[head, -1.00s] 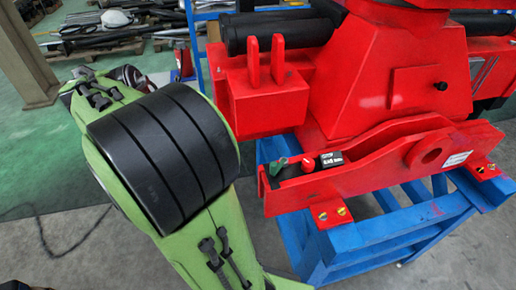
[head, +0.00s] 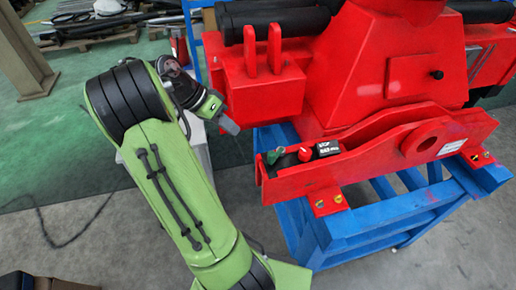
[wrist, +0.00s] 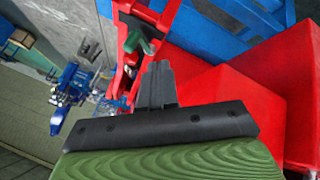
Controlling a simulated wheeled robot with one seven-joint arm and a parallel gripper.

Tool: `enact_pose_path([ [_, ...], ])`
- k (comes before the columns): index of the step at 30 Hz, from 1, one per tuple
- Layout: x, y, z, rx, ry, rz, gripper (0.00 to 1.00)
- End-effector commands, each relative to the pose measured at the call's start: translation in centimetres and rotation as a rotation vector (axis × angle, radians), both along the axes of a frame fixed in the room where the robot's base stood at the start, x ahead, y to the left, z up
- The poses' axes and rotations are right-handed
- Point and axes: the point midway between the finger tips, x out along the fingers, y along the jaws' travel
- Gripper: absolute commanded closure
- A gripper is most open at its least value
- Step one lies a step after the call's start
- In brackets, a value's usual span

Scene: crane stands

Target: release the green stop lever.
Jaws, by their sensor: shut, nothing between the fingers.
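The green stop lever (head: 274,156) is small and stands at the left end of the red beam (head: 380,160) in the head view. In the wrist view the green lever (wrist: 136,42) shows just beyond my fingertips, within a narrow red channel. My gripper (head: 236,129) is up and left of the lever in the head view, apart from it. In the wrist view its black fingers (wrist: 157,68) are together, with nothing between them, pointing toward the lever. The lower part of the lever is partly hidden in the wrist view.
A red block with two upright tabs (head: 263,85) stands close behind my gripper. The blue stand (head: 365,220) is below. The floor at left is mostly clear.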

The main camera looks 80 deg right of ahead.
Motion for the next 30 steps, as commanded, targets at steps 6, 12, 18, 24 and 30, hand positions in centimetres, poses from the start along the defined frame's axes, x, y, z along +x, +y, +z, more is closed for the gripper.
enact_pose_path([
  [6, -2.9, -0.9, -4.5, 0.002, 0.000, -0.004, 1.00],
  [12, -5.8, -0.8, -5.9, -0.001, -0.002, -0.002, 1.00],
  [18, -7.6, -0.1, -5.8, 0.000, -0.002, 0.002, 1.00],
  [24, -7.8, -0.1, -5.8, 0.000, -0.002, 0.002, 1.00],
  [30, -7.8, -0.1, -5.8, 0.000, -0.001, 0.003, 1.00],
])
